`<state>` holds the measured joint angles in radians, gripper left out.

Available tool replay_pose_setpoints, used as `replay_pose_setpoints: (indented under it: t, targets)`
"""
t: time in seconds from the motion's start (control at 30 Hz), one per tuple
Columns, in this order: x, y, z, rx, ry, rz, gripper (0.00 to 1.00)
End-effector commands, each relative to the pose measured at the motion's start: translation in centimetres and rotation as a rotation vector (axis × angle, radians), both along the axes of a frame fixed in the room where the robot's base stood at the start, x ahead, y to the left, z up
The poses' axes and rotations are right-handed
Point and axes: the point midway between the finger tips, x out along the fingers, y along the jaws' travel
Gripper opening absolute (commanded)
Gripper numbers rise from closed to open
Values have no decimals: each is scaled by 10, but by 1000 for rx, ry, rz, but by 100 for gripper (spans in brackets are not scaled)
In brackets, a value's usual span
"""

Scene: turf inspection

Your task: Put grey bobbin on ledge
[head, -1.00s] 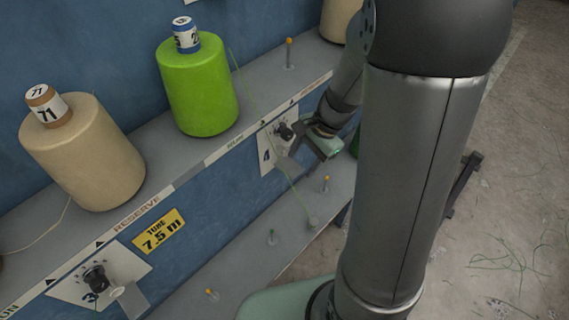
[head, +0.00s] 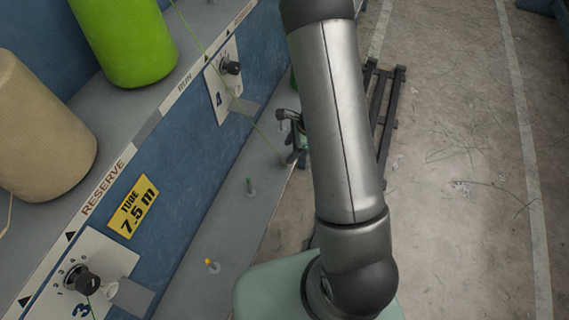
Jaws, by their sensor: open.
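I see no grey bobbin in the head view. The upper grey ledge (head: 52,226) runs diagonally along the blue wall, with RESERVE and RUN printed on its front edge. A lower grey ledge (head: 228,232) with short pegs runs below it. My gripper (head: 290,135) is small and partly hidden behind my arm, near the far end of the lower ledge. Its jaws are open; I see nothing held, though the space behind my arm is hidden.
A beige cone (head: 40,145) and a bright green cone (head: 125,40) stand on the upper ledge. Dials 4 (head: 230,68) and 3 (head: 88,282) stick out below it. A dark rack (head: 385,125) stands on the floor at right. The floor beyond has loose threads.

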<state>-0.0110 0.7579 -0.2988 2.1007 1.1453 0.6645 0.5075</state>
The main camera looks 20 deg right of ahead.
Motion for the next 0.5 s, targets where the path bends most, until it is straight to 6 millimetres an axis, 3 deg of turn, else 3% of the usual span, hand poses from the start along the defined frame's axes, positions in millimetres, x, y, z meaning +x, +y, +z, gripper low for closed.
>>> replay_pose_setpoints:
  t: [0.2, 0.5]
  targets:
    - [1, 6, -15, 0, -1, 2, 54]
    - [2, 23, -53, 0, -1, 2, 54]
